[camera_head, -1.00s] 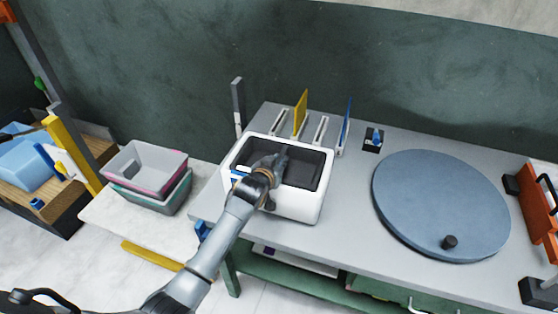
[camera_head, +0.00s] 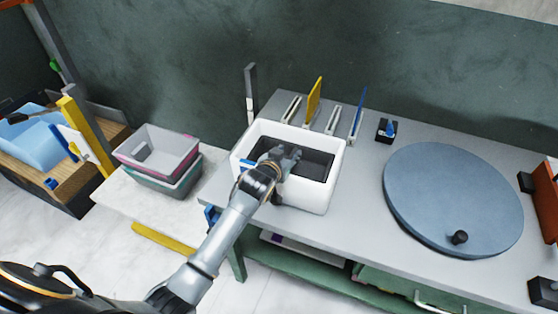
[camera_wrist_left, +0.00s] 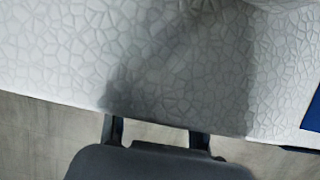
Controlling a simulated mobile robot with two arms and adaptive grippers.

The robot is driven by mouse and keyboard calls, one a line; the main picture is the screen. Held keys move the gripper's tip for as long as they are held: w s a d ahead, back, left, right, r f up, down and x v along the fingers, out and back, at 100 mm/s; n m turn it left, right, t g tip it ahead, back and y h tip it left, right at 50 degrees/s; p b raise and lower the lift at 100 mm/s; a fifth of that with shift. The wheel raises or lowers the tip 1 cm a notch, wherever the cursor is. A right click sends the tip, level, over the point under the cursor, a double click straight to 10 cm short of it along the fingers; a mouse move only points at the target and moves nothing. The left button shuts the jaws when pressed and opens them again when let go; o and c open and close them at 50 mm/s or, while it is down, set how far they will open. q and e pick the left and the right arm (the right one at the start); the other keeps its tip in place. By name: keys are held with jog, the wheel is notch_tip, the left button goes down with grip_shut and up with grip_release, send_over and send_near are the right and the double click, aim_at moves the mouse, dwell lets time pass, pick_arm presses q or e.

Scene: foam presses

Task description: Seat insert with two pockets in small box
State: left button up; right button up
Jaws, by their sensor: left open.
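A small white box (camera_head: 310,199) with rounded corners and a dark grey inside stands on the grey table. My left gripper (camera_head: 287,153) reaches over its left part, with the fingers at the dark opening. In the left wrist view my left gripper (camera_wrist_left: 157,130) shows two parted fingers with nothing between them. In front of them is a white surface with a cracked, foam-like pattern (camera_wrist_left: 60,50), with a shadow across it. I cannot tell an insert with two pockets apart from the box's dark inside. My right gripper is not in view.
A large blue-grey disc (camera_head: 450,195) with a black knob lies on the table's right. Upright slotted holders with a yellow plate (camera_head: 314,100) and a blue plate (camera_head: 358,112) stand behind the box. Stacked grey bins (camera_head: 160,150) stand at the left on a white surface.

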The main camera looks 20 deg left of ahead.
pick_arm(q)
jog(key=v, duration=0.9)
jog(key=shift+s+a+r, duration=0.1)
jog(key=shift+s+r, duration=0.05)
jog(key=shift+r, duration=0.15)
